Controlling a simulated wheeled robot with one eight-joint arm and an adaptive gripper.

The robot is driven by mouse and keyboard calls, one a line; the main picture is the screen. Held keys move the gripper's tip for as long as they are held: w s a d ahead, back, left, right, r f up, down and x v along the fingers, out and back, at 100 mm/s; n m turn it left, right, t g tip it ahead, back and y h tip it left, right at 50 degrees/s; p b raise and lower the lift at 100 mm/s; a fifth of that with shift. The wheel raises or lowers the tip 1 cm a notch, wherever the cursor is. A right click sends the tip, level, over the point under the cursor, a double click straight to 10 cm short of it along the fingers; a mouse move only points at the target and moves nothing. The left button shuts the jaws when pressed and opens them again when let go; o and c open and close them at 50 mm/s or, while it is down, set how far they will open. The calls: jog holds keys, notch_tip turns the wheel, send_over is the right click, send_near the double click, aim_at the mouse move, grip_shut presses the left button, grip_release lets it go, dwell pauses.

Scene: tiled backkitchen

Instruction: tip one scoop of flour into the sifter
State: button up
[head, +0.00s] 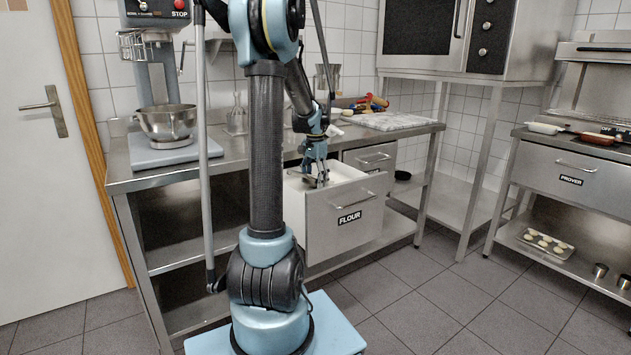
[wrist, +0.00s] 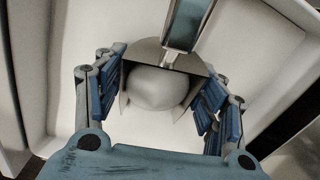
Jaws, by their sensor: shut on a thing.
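My gripper (head: 316,177) reaches down into the open drawer labelled FLOUR (head: 350,218). In the wrist view my gripper (wrist: 163,82) has its fingers on both sides of a grey metal scoop (wrist: 143,53) and is shut on it. A rounded white heap of flour (wrist: 155,88) sits in the scoop. The scoop's handle (wrist: 187,22) points to the top of the picture. Pale drawer walls and a white surface surround it; whether the scoop touches that surface I cannot tell.
A steel bench (head: 160,180) runs behind the drawer. It carries a mixer with a steel bowl (head: 168,122) at left and a pale board (head: 392,121) at right. An oven (head: 435,40) stands above a stand at the right. A PROVER unit (head: 566,175) is at far right.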

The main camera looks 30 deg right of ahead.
dwell(0.5)
notch_tip(320, 180, up, 19)
jog(key=h, duration=0.3)
jog(key=shift+t, duration=0.4)
dwell(1.6)
dwell(0.4)
